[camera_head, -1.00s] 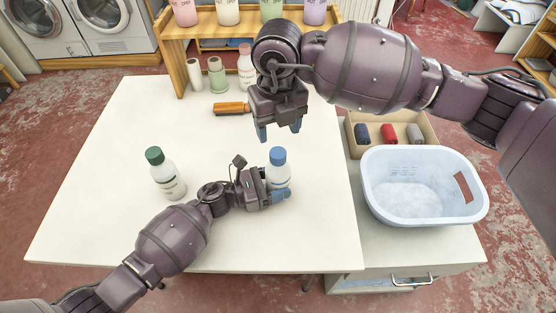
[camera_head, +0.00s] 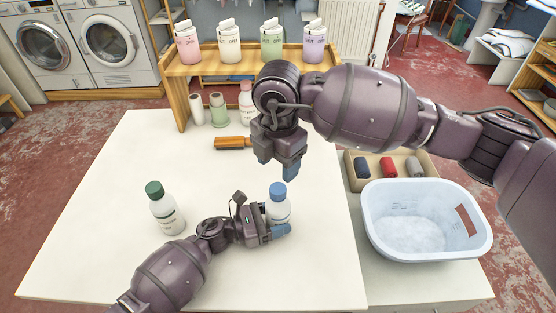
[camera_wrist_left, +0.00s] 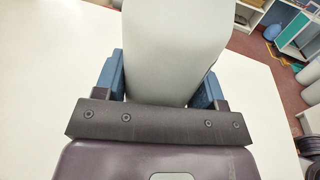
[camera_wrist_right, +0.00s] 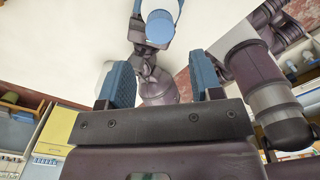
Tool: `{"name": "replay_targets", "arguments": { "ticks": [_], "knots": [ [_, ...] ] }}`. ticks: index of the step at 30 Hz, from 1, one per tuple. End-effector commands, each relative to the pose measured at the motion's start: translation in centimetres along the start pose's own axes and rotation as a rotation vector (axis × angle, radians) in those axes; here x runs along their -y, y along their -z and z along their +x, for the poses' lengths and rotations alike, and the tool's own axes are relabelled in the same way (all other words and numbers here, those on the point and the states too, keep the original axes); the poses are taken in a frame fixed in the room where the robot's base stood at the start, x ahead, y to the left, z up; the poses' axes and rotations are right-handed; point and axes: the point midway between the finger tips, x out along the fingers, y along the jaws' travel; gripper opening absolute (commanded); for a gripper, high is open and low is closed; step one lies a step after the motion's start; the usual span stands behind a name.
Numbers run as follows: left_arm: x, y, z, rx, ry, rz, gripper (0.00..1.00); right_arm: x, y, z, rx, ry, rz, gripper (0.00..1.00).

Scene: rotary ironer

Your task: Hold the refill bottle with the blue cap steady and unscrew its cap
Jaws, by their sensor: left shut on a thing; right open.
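The refill bottle with the blue cap (camera_head: 277,209) stands upright on the white table, its blue cap (camera_head: 278,189) on top. My left gripper (camera_head: 276,231) is shut around its body from the left; in the left wrist view the pale bottle body (camera_wrist_left: 172,50) fills the space between the blue fingers. My right gripper (camera_head: 289,168) is above the bottle, pointing down, with its fingertips just over the cap. In the right wrist view its two blue fingers are apart and empty, and the blue cap (camera_wrist_right: 160,27) shows beyond them, not between them.
A similar bottle with a green cap (camera_head: 165,209) stands at the left. A wooden-handled brush (camera_head: 232,143) and several bottles lie or stand near the wooden shelf (camera_head: 190,66). A light blue basket (camera_head: 425,220) and a box of rolled cloths (camera_head: 389,168) are at the right.

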Motion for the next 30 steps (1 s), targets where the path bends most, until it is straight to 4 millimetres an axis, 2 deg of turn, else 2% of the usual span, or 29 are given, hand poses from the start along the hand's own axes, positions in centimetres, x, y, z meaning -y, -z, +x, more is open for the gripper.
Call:
{"name": "replay_targets", "arguments": {
  "ticks": [7,21,30],
  "knots": [
    [0.0,0.0,0.0,0.000,0.000,0.000,0.00,0.0,0.0,1.3,-0.001,0.002,0.032,0.59],
    [0.0,0.0,0.0,0.000,0.000,0.000,0.00,0.0,0.0,7.1,-0.001,0.001,0.030,0.59],
    [0.0,0.0,0.0,0.000,0.000,0.000,0.00,0.0,0.0,8.0,0.001,0.000,0.028,0.59]
  ]
}}
